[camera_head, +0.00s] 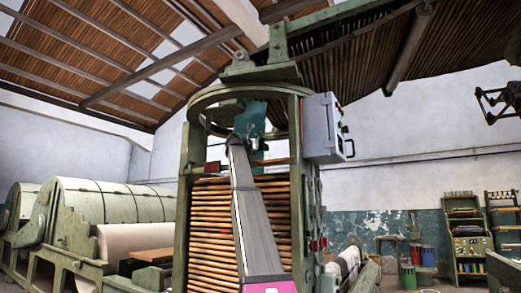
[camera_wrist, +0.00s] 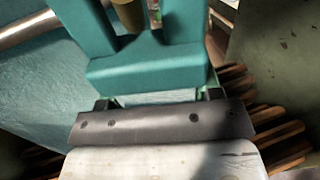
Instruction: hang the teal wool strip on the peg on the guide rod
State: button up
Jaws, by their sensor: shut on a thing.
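The teal wool strip (camera_head: 252,113) is up at the ring-topped green machine in the head view. In the wrist view the strip (camera_wrist: 150,68) fills the upper middle, with two upright bands and an opening between them. My gripper (camera_head: 243,143) is shut on the strip; its jaws also show in the wrist view (camera_wrist: 158,97). A tan cylinder (camera_wrist: 130,12), possibly the peg, shows in the opening; I cannot tell whether it passes through. A metallic rod (camera_wrist: 25,28), possibly the guide rod, runs at the upper left, partly hidden by teal material.
The machine has a stack of wooden slats (camera_head: 210,222) below my gripper and a grey control box (camera_head: 322,127) at its right. Its upper ring (camera_head: 215,97) is close around the strip. Large rollers (camera_head: 115,200) stand at the left.

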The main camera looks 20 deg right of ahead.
dwell(0.4)
jog(key=o, duration=1)
jog(key=shift+a, duration=0.1)
jog(key=v, duration=1)
jog(key=shift+s+a, duration=0.2)
jog(key=shift+a, duration=0.1)
